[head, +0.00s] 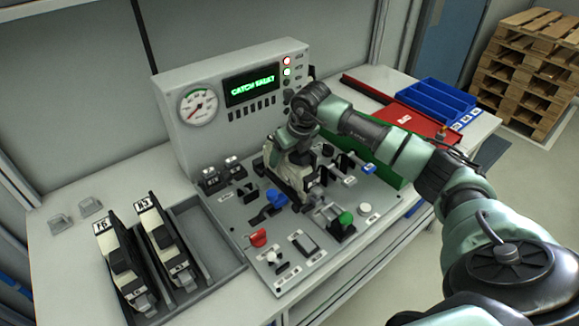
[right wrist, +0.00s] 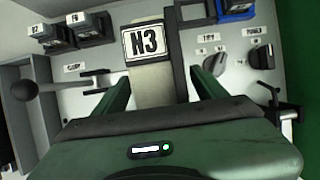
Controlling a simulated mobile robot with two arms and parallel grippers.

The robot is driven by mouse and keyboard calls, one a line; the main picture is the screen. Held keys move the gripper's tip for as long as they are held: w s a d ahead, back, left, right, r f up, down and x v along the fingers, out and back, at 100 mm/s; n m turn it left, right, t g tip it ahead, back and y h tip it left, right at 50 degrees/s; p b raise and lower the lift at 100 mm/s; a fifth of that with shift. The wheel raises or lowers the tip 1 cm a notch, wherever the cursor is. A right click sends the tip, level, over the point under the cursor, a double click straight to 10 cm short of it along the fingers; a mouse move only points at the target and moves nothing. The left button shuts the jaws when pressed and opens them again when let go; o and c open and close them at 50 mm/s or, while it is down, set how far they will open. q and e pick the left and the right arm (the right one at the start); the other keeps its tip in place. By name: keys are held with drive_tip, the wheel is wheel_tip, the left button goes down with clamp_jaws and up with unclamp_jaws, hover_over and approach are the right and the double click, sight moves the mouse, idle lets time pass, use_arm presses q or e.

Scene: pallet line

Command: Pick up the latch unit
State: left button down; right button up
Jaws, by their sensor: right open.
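A latch unit with a white N3 label (right wrist: 146,40) stands on the control panel in the right wrist view. My right gripper (right wrist: 162,78) is open, with one green finger on each side of the unit's body; I cannot tell whether they touch it. In the head view my right gripper (head: 290,155) is over the middle of the panel and hides much of what is under it. Two similar dark units with white labels, the left one (head: 122,262) and the right one (head: 165,245), lie in a grey tray (head: 213,232). My left gripper is not in view.
The panel (head: 240,215) carries several levers, knobs and switches close around my gripper, including a red one (head: 258,238) and a green one (head: 345,219). Behind stands a console with a gauge (head: 198,106) and a lit "CATCH FAULT" display (head: 251,86). A blue bin (head: 437,97) is at right.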

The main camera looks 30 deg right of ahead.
clamp_jaws()
drive_tip(key=shift+w+r, duration=0.1)
wheel_tip(320, 180, up, 20)
drive_tip(key=b, duration=0.3)
idle(0.5)
